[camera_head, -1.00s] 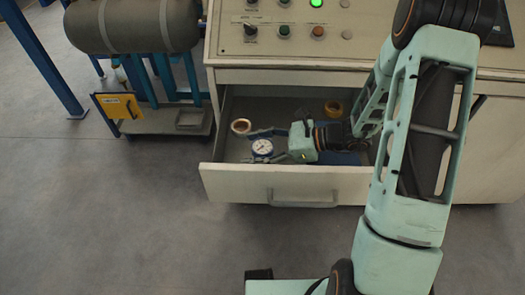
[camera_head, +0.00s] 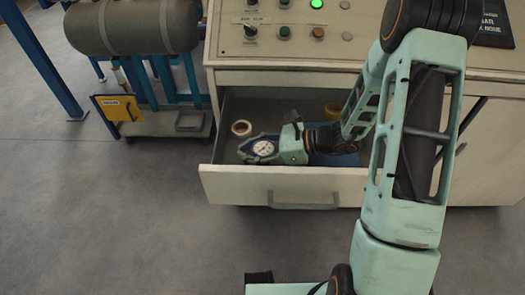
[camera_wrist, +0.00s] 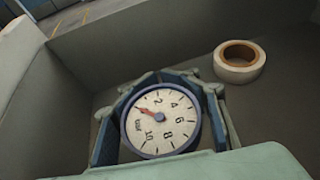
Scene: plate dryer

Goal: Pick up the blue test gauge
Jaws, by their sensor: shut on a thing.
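The blue test gauge (camera_wrist: 160,120) has a round white dial with black numbers, a red needle and a blue rim. In the head view the gauge (camera_head: 264,148) is in the open drawer (camera_head: 230,183), towards its left front. My gripper (camera_head: 258,149) reaches in from the right, and its fingers are closed around the gauge. In the wrist view the fingers of my gripper (camera_wrist: 158,118) stand on both sides of the dial. The underside of the gauge is hidden, so I cannot tell whether it touches the drawer floor.
A roll of tape (camera_head: 241,128) lies behind the gauge in the drawer; it also shows in the wrist view (camera_wrist: 240,72). Another yellowish roll (camera_head: 333,109) lies at the back right. A blue item (camera_head: 335,159) lies under my arm. The drawer walls surround my gripper closely.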

